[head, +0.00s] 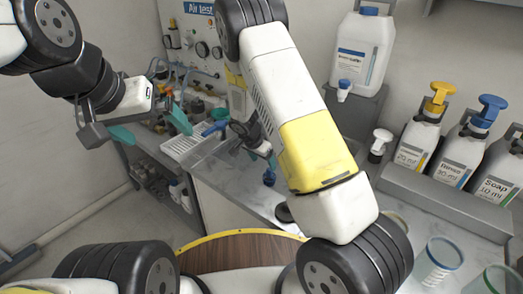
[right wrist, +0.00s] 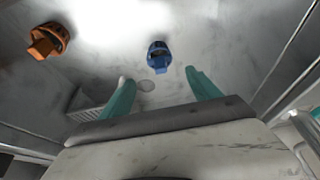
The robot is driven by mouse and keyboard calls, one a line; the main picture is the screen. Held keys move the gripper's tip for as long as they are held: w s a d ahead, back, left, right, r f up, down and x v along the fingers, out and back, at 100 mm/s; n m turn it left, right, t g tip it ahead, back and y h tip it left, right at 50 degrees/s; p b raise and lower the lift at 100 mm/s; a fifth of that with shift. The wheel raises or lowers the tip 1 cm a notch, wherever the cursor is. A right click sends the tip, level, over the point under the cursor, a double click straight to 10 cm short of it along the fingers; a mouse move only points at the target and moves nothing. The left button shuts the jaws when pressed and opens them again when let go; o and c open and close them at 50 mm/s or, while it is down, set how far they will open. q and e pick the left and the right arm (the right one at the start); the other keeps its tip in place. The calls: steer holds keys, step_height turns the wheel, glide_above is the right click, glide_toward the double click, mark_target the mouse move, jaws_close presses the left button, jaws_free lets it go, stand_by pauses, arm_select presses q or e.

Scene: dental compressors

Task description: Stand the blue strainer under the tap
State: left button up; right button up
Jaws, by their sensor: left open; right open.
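The blue strainer (right wrist: 158,56) is in the right wrist view, on a pale grey surface beyond the fingertips. My right gripper (right wrist: 156,77) is open, its teal fingers apart with nothing between them. The strainer lies ahead of the gap, not between the fingers. In the head view my right arm hides most of that gripper. A small blue object (head: 269,177) shows beside the arm there; I cannot tell if it is the strainer. A white jug (head: 362,50) has a small tap (head: 343,90) low on its front. My left gripper (head: 150,128) is open and empty, at the left.
An orange piece (right wrist: 47,42) stands left of the strainer in the right wrist view. Several pump bottles (head: 418,140) stand in a grey holder at right. Clear cups (head: 438,262) stand at the front right.

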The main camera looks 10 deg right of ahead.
steer(key=s+d+r+n+y, duration=0.2)
steer(key=s+r, duration=0.3)
steer(key=r, duration=0.7)
steer(key=s+d+r+n+y, duration=0.15)
steer(key=s+r, duration=0.45)
steer(key=r, duration=0.7)
steer(key=s+r+n+t+y, duration=0.1)
steer(key=s+r+n, duration=0.2)
steer(key=s, duration=0.6)
steer(key=s+r+n+t+y, duration=0.1)
steer(key=s+r+n+t, duration=0.1)
steer(key=s+r, duration=0.5)
steer(key=s+n, duration=0.1)
steer(key=s, duration=0.1)
steer(key=shift+s+d+r, duration=0.25)
steer(key=shift+s, duration=0.1)
steer(key=shift+c, duration=0.4)
